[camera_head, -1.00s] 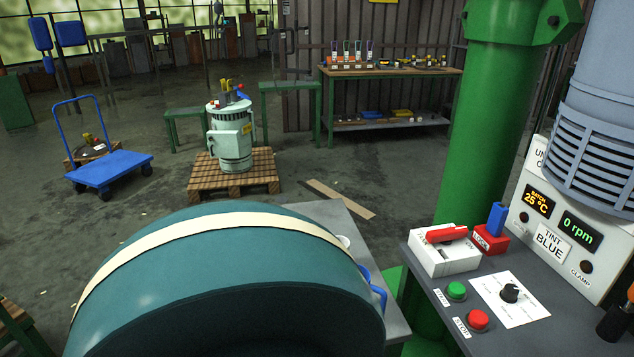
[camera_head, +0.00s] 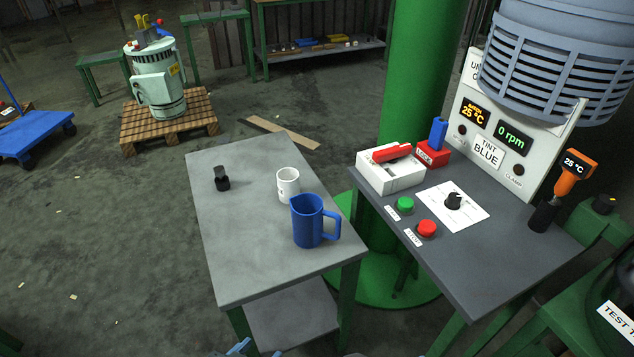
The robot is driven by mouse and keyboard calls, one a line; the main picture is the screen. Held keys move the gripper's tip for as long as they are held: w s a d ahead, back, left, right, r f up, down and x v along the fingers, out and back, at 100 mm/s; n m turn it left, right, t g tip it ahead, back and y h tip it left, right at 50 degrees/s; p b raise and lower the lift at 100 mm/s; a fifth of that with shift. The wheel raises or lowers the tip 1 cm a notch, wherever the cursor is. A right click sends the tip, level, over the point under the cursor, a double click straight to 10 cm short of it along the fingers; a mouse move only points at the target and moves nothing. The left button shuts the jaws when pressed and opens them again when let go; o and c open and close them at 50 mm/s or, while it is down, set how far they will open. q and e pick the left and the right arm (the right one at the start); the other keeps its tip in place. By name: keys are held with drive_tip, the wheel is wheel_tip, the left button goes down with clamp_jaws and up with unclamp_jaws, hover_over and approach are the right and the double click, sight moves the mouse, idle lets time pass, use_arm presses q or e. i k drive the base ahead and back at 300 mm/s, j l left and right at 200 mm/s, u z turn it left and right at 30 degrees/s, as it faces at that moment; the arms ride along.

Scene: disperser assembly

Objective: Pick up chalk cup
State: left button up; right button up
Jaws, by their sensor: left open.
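A white cup (camera_head: 288,186), which looks like the chalk cup, stands upright on the grey side table (camera_head: 230,258). I cannot make out what is inside it. A blue jug (camera_head: 309,226) stands just in front of it and to its right, close to the cup's lower edge in the picture. Only the tips of my left gripper (camera_head: 246,349) show at the bottom edge, below the table's front edge in the picture. It is open and well apart from the cup. My right gripper is not in view.
A small black object (camera_head: 222,180) stands left of the cup. Left of the jug the tabletop is clear. A green column (camera_head: 405,85) and the control bench (camera_head: 475,262), with buttons and a lever box (camera_head: 389,176), stand to the right.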

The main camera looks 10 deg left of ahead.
sight(288, 177)
drive_tip(key=u, duration=0.4)
drive_tip(key=i+j+z, duration=0.1)
drive_tip(key=j+z, duration=0.2)
drive_tip(key=z, duration=0.15)
drive_tip(key=j+z, duration=0.3)
drive_tip(key=z, duration=0.15)
drive_tip(key=j+z, duration=0.45)
drive_tip(key=j, duration=0.6)
drive_tip(key=k+j, duration=0.1)
drive_tip(key=j, duration=0.25)
drive_tip(key=j+z, duration=0.1)
drive_tip(key=j, duration=0.3)
drive_tip(key=k+j, duration=0.15)
drive_tip(key=j, duration=0.2)
drive_tip(key=i+j, duration=0.1)
drive_tip(key=j, duration=0.95)
drive_tip(key=i+j, duration=0.4)
drive_tip(key=i, duration=0.25)
drive_tip(key=l+z, duration=0.05)
